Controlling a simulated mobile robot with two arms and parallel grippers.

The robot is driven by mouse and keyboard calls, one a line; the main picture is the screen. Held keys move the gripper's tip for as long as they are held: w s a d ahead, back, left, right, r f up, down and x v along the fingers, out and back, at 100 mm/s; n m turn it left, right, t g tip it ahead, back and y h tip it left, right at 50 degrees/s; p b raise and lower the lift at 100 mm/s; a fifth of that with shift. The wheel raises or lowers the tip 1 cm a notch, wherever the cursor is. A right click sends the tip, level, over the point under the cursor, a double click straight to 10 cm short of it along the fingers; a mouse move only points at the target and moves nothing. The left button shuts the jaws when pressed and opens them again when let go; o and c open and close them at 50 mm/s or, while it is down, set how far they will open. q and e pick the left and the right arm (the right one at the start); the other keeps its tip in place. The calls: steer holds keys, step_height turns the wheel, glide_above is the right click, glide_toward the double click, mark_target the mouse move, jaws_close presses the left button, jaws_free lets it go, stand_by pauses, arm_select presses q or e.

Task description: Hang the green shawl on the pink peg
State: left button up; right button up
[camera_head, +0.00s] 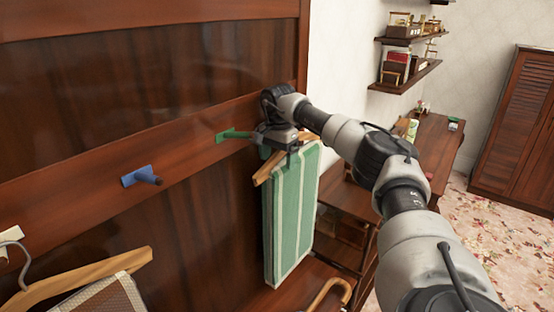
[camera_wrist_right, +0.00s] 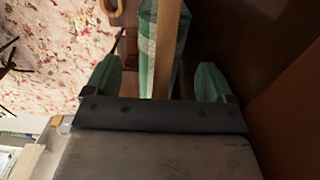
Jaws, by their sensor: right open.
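The green shawl (camera_head: 293,215), with pale stripes, hangs folded over a wooden hanger (camera_head: 268,174) near the right end of the dark wood panel. My right gripper (camera_head: 275,143) is at the top of this hanger. In the right wrist view, its fingers (camera_wrist_right: 158,82) are open, with the wooden hanger bar (camera_wrist_right: 167,45) between them and the shawl (camera_wrist_right: 147,28) beyond. The hanger's hook is hidden, so I cannot tell what it hangs from. A green peg (camera_head: 233,135) is just left of the gripper. I see no pink peg. My left gripper is out of view.
A blue peg (camera_head: 143,178) is further left on the rail. Another wooden hanger (camera_head: 75,280) with a checked cloth (camera_head: 105,297) hangs at lower left. A wooden desk (camera_head: 436,145) and wall shelves (camera_head: 405,75) stand to the right.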

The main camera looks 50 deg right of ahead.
step_height(320, 180, up, 9)
steer(key=shift+w+a+r+b, duration=0.1)
steer(key=shift+a+r+b, duration=0.05)
steer(key=shift+b, duration=0.95)
steer(key=shift+r, duration=0.55)
